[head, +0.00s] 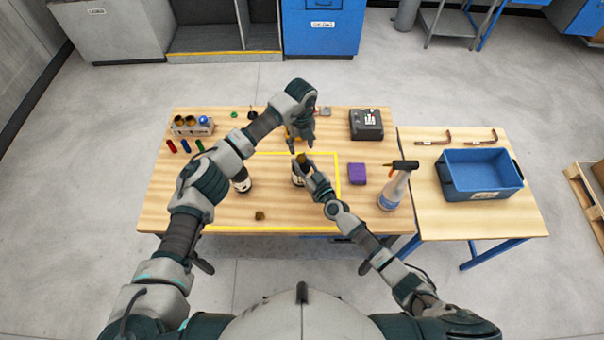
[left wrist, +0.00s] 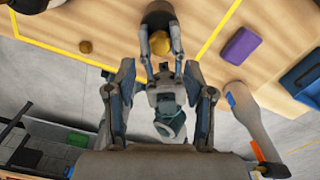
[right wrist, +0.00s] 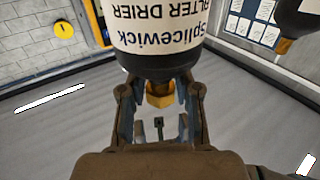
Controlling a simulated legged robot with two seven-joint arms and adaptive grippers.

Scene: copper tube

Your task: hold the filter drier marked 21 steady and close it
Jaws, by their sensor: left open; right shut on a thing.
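A dark filter drier with a white label (head: 298,180) stands near the table's middle, its brass end (head: 302,159) up. It fills the top of the right wrist view (right wrist: 157,30); the label reads "Splicewick FILTER DRIER", and no 21 is legible. My right gripper (head: 312,180) is shut on the drier near its brass end (right wrist: 159,95). My left gripper (head: 297,148) is open and empty above the brass end, pointing down. The left wrist view shows the brass end (left wrist: 162,43) beyond its spread fingers. A loose brass cap (head: 260,215) lies near the front edge.
Another filter drier (head: 242,184) stands left, partly behind my left arm. A purple block (head: 357,174) and spray bottle (head: 393,190) stand right. A black box (head: 366,124) is behind. A blue bin (head: 480,175) sits on the side table. Yellow tape (head: 338,165) outlines the work area.

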